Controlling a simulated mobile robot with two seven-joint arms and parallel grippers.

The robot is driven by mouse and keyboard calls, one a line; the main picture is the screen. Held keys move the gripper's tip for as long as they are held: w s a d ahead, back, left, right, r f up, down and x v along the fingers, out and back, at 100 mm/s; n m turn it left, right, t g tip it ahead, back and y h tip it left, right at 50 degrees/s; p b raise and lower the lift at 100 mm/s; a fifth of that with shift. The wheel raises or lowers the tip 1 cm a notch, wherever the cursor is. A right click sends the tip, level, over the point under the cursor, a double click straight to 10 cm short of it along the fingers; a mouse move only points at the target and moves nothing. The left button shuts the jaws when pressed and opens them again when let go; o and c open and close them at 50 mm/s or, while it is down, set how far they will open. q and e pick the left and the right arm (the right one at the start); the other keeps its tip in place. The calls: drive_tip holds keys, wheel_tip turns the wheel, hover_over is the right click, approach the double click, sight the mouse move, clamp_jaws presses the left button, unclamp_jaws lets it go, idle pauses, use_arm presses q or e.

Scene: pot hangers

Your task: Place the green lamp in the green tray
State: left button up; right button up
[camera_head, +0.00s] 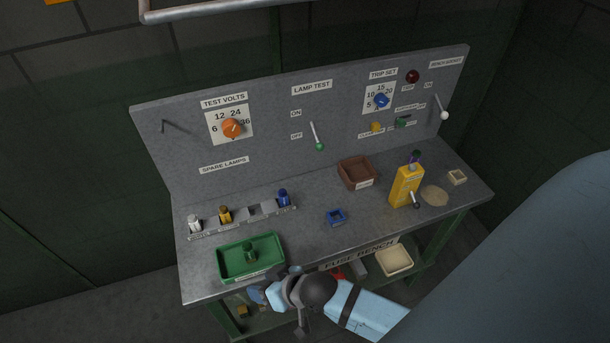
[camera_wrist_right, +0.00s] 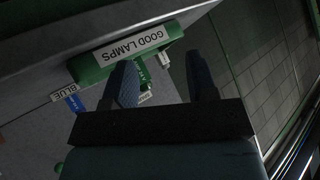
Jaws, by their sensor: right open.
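The green lamp (camera_head: 249,252) stands inside the green tray (camera_head: 229,265) at the front left of the bench. My right gripper (camera_head: 262,294) is just in front of the tray, near its front right corner, partly hidden by its own wrist. In the right wrist view its two fingers (camera_wrist_right: 165,82) are apart with nothing held between them. The tray's wall with a GOOD LAMPS label (camera_wrist_right: 132,44) lies beyond the fingers there. My left gripper is not in view.
White (camera_head: 195,223), yellow (camera_head: 225,214) and blue (camera_head: 283,197) lamps stand in a rack behind the tray, with one empty slot. A small blue holder (camera_head: 336,216), brown tray (camera_head: 357,173) and yellow tester (camera_head: 405,186) are to the right. The bench middle is mostly clear.

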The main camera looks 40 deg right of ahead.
drive_tip(key=s+d+f+n+t+h, duration=0.1)
drive_tip(key=s+d+f+t+h, duration=0.1)
drive_tip(key=s+d, duration=0.4)
drive_tip(key=shift+s+d+f+n, duration=0.15)
drive_tip(key=shift+s+d+n, duration=0.15)
wheel_tip(320, 180, up, 3)
drive_tip(key=p, duration=0.2)
drive_tip(key=shift+d+f+p, duration=0.15)
drive_tip(key=shift+f+p, duration=0.05)
drive_tip(key=shift+p, duration=0.15)
